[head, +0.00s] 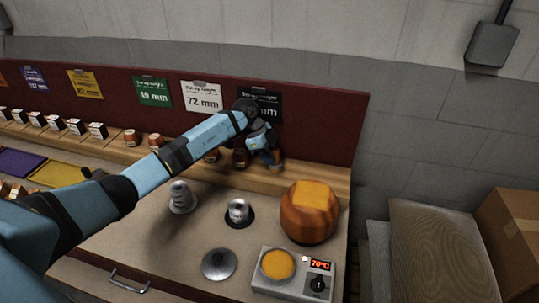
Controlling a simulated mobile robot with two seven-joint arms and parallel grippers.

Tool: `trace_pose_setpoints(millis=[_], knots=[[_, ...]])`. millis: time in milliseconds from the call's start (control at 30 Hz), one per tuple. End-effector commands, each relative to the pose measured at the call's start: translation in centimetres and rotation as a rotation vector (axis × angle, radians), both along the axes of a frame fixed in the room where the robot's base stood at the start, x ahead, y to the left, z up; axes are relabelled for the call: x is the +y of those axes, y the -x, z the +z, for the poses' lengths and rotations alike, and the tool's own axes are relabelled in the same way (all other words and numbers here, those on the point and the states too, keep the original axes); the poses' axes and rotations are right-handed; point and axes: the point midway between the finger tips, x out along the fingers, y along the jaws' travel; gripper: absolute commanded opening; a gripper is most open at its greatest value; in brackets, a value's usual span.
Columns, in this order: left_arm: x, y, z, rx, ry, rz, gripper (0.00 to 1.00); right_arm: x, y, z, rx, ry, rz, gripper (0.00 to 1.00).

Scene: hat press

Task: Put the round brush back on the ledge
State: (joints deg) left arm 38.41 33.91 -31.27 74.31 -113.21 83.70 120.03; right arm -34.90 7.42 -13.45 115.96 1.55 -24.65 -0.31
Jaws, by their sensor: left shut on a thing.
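My left arm reaches in from the left across the bench. My left gripper (270,156) is at the back, over the right part of the wooden ledge (318,177). It is shut on the round brush (276,166), of which only a small brownish part shows below the fingers. The gripper and wrist hide most of the brush. I cannot tell whether the brush touches the ledge. My right gripper is not in view.
Small brown pots (240,158) stand on the ledge just left of the gripper. In front are a large orange-brown wooden block (310,212), a heater box (293,275) reading 70°C, a metal dome (219,264) and two metal pieces. The ledge's right end is clear.

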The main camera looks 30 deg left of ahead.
Motion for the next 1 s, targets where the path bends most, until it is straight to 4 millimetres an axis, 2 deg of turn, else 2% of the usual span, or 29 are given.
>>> trace_pose_setpoints(millis=[300, 333, 400, 433, 767, 867, 1000], knots=[[0.0, 0.0, -0.2, -0.001, 0.000, 0.000, 0.00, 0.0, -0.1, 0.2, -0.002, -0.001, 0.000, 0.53], [0.0, 0.0, -0.2, -0.001, 0.001, 0.000, 0.28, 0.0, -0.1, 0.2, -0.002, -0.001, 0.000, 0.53], [0.0, 0.0, -0.2, -0.001, 0.001, 0.000, 0.45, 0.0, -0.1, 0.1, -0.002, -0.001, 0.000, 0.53], [0.0, 0.0, -0.2, -0.001, 0.001, 0.000, 0.49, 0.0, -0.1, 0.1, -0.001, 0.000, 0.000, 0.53], [0.0, 0.0, 0.2, -0.002, 0.001, 0.000, 0.49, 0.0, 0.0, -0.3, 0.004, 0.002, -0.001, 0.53], [0.6, 0.0, 1.2, -0.004, 0.000, 0.001, 0.49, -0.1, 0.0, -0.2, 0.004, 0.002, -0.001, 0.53], [1.8, 0.3, 3.7, -0.005, -0.001, 0.001, 0.49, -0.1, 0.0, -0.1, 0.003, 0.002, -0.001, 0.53]])
